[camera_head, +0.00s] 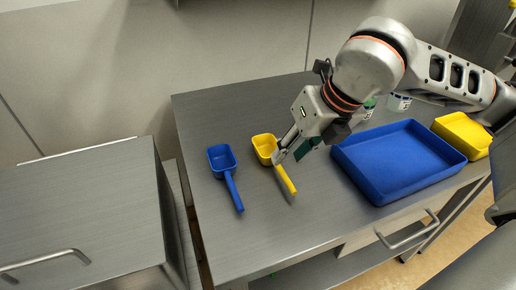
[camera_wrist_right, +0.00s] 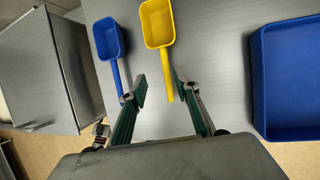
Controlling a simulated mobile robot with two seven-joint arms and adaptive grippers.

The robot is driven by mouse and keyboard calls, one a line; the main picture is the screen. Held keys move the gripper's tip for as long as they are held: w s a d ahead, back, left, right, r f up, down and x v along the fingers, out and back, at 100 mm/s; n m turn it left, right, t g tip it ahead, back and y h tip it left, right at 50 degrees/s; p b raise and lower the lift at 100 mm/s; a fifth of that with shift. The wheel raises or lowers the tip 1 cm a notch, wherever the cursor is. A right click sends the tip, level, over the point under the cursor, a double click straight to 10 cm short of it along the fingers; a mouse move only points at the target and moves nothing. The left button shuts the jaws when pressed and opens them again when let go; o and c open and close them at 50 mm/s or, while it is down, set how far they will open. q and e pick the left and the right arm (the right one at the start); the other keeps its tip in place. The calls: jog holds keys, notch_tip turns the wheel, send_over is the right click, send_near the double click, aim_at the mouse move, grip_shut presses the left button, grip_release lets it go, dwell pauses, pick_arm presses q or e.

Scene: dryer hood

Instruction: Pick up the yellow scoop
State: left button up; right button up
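The yellow scoop (camera_head: 265,147) lies on the metal table, its handle pointing toward the front edge. In the right wrist view the yellow scoop (camera_wrist_right: 157,24) is at the top middle, and its handle reaches down between the fingertips. My right gripper (camera_head: 288,157) is over the scoop's handle; in the wrist view the right gripper (camera_wrist_right: 158,88) is open, with a finger on each side of the handle. Gaps show between the handle and both fingers. In the head view the gripper hides part of the scoop. My left gripper is not in view.
A blue scoop (camera_head: 221,158) lies to the left of the yellow one. A blue tray (camera_head: 398,160) is to the right, with a yellow container (camera_head: 462,134) beyond it. Small bottles (camera_head: 399,103) stand behind the tray. The table front is clear.

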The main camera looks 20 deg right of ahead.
aim_at(264, 145)
jog(key=shift+w+d+f, duration=0.3)
jog(key=shift+w+f, duration=0.05)
jog(key=shift+w, duration=0.1)
jog(key=x, duration=0.3)
jog(key=b+x, duration=0.1)
jog(key=x, duration=0.2)
jog(key=shift+w+d+f, duration=0.15)
jog(key=shift+w+f, duration=0.1)
jog(key=shift+w, duration=0.3)
jog(key=shift+r, duration=0.1)
grip_shut()
